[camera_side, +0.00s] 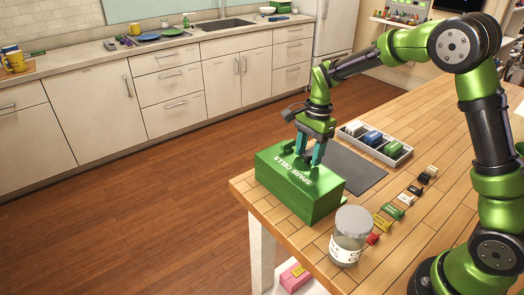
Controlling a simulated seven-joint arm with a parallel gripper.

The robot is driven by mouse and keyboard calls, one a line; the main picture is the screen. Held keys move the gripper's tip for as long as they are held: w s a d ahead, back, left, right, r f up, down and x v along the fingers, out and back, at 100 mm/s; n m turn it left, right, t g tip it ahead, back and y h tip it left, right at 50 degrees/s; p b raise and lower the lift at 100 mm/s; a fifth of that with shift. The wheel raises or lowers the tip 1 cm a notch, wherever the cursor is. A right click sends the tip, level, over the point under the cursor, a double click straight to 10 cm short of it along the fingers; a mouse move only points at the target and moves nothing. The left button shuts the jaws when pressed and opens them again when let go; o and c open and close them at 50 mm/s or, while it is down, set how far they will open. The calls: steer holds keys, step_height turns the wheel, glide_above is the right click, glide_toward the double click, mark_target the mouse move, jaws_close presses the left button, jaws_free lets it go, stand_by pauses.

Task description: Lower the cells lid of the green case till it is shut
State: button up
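The green case (317,203) stands at the table's left corner. Its lid (282,178), lettered "SPARE CELLS" in white, lies flat across the top. I see no gap between lid and box from this side; the far edge is partly hidden. My gripper (309,161) points down over the lid's far half. Its two teal fingers are apart with nothing seen between them. Their tips are at or just above the lid; I cannot tell whether they touch it.
A jar with a grey lid (350,236) stands close to the case at the right front. A dark mat (352,170) and a tray of small boxes (403,155) lie behind. Several small coloured blocks (393,211) form a row to the right. The table (450,130) is clear at far right.

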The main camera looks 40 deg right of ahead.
steer(key=shift+r, duration=0.15)
steer(key=shift+d+r, duration=0.15)
steer(key=shift+r, duration=1.3)
steer(key=shift+d+r, duration=0.15)
steer(key=shift+r, duration=1.3)
